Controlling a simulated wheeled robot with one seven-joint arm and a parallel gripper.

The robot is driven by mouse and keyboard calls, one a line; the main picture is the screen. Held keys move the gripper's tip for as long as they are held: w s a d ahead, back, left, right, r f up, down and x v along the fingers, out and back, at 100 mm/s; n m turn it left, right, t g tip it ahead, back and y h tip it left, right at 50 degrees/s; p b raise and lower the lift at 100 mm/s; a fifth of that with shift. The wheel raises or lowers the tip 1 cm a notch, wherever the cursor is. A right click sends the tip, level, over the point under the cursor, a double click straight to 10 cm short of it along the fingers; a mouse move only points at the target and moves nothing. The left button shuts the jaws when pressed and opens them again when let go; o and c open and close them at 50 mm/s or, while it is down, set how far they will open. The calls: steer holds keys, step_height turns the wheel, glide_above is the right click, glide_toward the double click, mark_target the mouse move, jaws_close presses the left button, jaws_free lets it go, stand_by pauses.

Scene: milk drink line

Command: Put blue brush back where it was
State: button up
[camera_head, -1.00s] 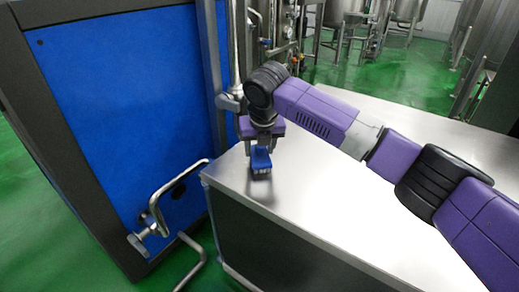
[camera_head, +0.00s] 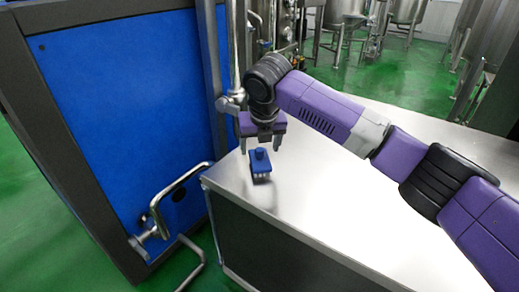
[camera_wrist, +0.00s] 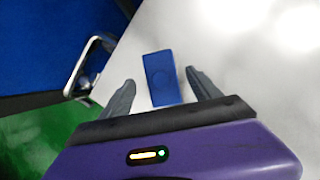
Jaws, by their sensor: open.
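The blue brush (camera_head: 261,166) rests on the metal table top (camera_head: 330,190), near its left corner, with its knob upward and pale bristles below. My gripper (camera_head: 261,150) is open just above and behind the brush. In the wrist view the brush (camera_wrist: 162,78) lies between the two spread fingers of my gripper (camera_wrist: 160,88), apart from both. Nothing is held.
A large blue panel in a dark frame (camera_head: 125,110) stands left of the table, with a bent metal pipe (camera_head: 175,190) in front of it. The table to the right of the brush is clear below my arm. Steel tanks (camera_head: 405,12) stand at the back on a green floor.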

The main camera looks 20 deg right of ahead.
steer(key=p+v, duration=0.1)
steer(key=v, duration=0.8)
steer(key=shift+p, duration=0.3)
steer(key=shift+w, duration=0.1)
